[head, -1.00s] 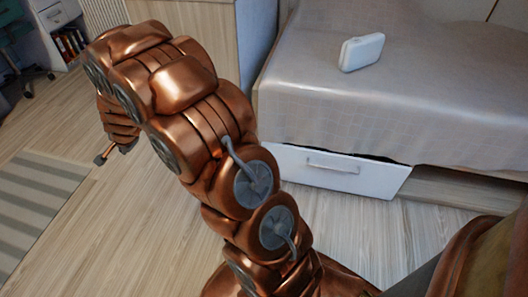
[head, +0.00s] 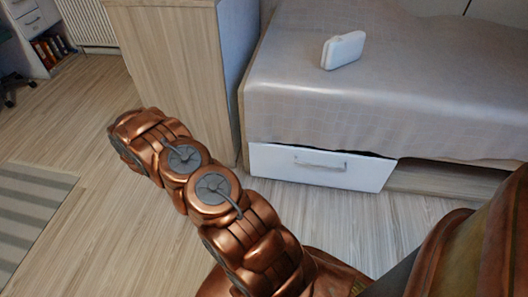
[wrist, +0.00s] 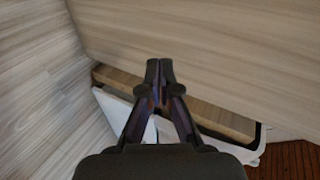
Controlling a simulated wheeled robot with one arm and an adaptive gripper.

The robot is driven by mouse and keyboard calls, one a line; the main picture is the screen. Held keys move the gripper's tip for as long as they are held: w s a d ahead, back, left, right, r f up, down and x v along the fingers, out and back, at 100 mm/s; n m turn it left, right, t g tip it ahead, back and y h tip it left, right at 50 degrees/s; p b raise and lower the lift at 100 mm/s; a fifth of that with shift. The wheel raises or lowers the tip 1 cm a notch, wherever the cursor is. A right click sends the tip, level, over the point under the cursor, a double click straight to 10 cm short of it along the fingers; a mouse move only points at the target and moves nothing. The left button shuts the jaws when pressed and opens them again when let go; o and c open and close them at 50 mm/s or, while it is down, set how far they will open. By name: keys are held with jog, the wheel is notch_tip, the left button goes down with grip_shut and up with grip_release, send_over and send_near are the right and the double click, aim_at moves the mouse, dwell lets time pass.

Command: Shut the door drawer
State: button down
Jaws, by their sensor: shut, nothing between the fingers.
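The white drawer (head: 320,167) with a metal bar handle (head: 320,164) sits low under the bed. A dark gap shows along its top edge, so it stands a little out from the bed. In the head view my gripper is hidden behind my arm, which is left of the drawer and apart from it. In the wrist view my gripper (wrist: 160,72) is shut and empty, its tips together. Past it are a pale wooden panel and a white edge (wrist: 112,108) with a wooden strip; I cannot tell whether the white edge is the drawer.
The bed (head: 400,90) has a grey cover with a white box-like object (head: 343,50) on it. A wooden cabinet (head: 175,75) stands left of the bed. A striped rug (head: 30,210) lies at the left. Bare floor is free in front of the cabinet and drawer.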

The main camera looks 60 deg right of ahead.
jog(key=s+d+f+m+g+h, duration=0.2)
jog(key=s+f+m+g, duration=0.1)
jog(key=s, duration=0.5)
jog(key=s+d+f+m+g+h+p, duration=0.1)
jog(key=s+f+m+g, duration=0.2)
jog(key=s, duration=0.5)
jog(key=s+d+f+m+g+h, duration=0.2)
jog(key=s+m+g, duration=0.15)
jog(key=s, duration=0.55)
jog(key=b, duration=0.3)
send_near(271, 148)
jog(key=s+d, duration=0.2)
jog(key=s, duration=0.2)
jog(key=shift+n+g, duration=0.25)
jog(key=shift+g, duration=0.2)
jog(key=shift+w+d+f+b, duration=0.1)
jog(key=shift+w+d+b, duration=0.35)
jog(key=shift+d, duration=0.5)
jog(key=shift+w+d+f+b, duration=0.1)
jog(key=shift+w+d+b, duration=0.1)
jog(key=shift+w+d, duration=0.6)
jog(key=shift+s+d, duration=0.2)
jog(key=shift+d, duration=0.05)
